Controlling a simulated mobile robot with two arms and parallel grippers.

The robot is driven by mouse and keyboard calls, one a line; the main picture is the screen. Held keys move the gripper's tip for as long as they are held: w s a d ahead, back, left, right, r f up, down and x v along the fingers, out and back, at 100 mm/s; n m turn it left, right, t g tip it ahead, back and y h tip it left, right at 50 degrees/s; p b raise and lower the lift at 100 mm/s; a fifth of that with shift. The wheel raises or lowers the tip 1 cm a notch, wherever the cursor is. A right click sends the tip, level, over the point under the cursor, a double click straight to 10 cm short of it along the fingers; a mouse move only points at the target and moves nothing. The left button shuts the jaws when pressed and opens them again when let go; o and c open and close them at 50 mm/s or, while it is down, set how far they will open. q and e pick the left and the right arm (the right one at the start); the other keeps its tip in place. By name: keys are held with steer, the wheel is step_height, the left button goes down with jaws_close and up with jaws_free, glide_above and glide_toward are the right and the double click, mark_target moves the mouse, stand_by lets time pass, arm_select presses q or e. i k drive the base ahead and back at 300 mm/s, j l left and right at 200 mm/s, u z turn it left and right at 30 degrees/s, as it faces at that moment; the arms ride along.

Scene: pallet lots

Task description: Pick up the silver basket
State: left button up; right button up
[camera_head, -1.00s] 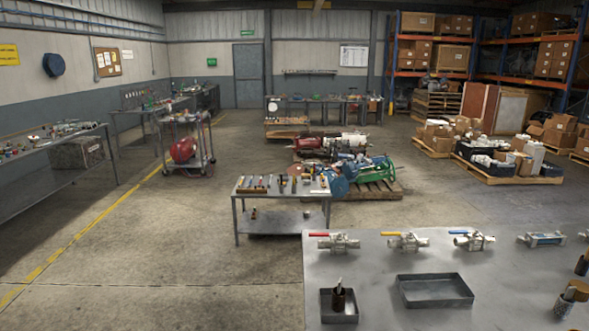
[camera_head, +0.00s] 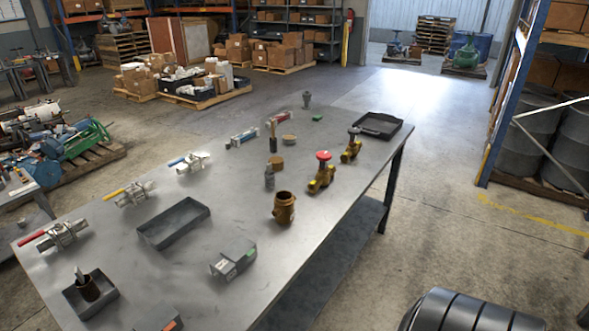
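I see nothing that is plainly a silver basket. The nearest in look are open grey metal trays on the metal workbench (camera_head: 245,160). One empty rectangular tray (camera_head: 174,223) lies left of the middle. A smaller grey tray (camera_head: 101,305) at the bottom left holds a brown cup with something standing in it. A dark, shallow tray (camera_head: 379,125) lies at the far right corner of the bench. Neither of my grippers is in view.
Valves with red (camera_head: 62,235), yellow (camera_head: 132,193) and blue (camera_head: 192,162) handles line the bench's left side. Brass valves (camera_head: 321,176) and a brass fitting (camera_head: 284,207) stand toward the right. Blue-framed racking (camera_head: 515,90) stands right. Concrete floor (camera_head: 425,180) between is clear.

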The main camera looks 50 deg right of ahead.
mark_target(269, 175)
steer(key=z, duration=1.35)
steer(key=i+l+u, duration=0.15)
steer(key=u, duration=0.35)
steer(key=l+u, duration=0.3)
steer(key=u, duration=0.15)
steer(key=i+l+u, duration=0.15)
steer(key=l+u, duration=0.2)
steer(key=l, duration=0.85)
steer(key=l+u, duration=0.35)
steer(key=l, duration=0.8)
